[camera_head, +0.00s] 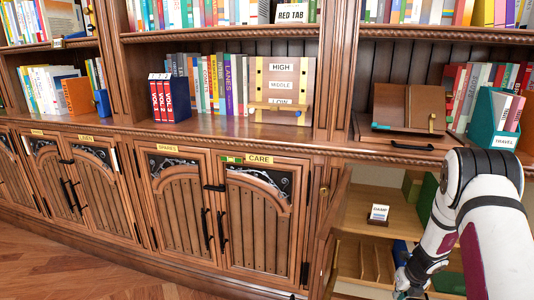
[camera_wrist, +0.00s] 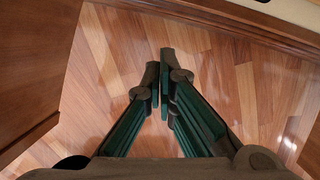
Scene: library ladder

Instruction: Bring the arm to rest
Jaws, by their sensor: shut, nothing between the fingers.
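My gripper (camera_wrist: 164,72) shows in the wrist view with its green-padded fingers together and nothing between them. It points down over the wooden floor (camera_wrist: 110,55). In the head view my white arm comes in at the right and bends down in front of the open lower cupboard (camera_head: 375,240). The gripper's end there is at the bottom edge and mostly out of frame.
An open compartment holds a small "DAMP" card (camera_head: 379,213) and a slotted rack (camera_head: 362,262). A wooden book stand (camera_head: 405,115) and a teal "TRAVEL" holder (camera_head: 491,120) stand on the counter above. Closed "SPARES" and "CARE" doors (camera_head: 262,215) are to the left. The floor at lower left is clear.

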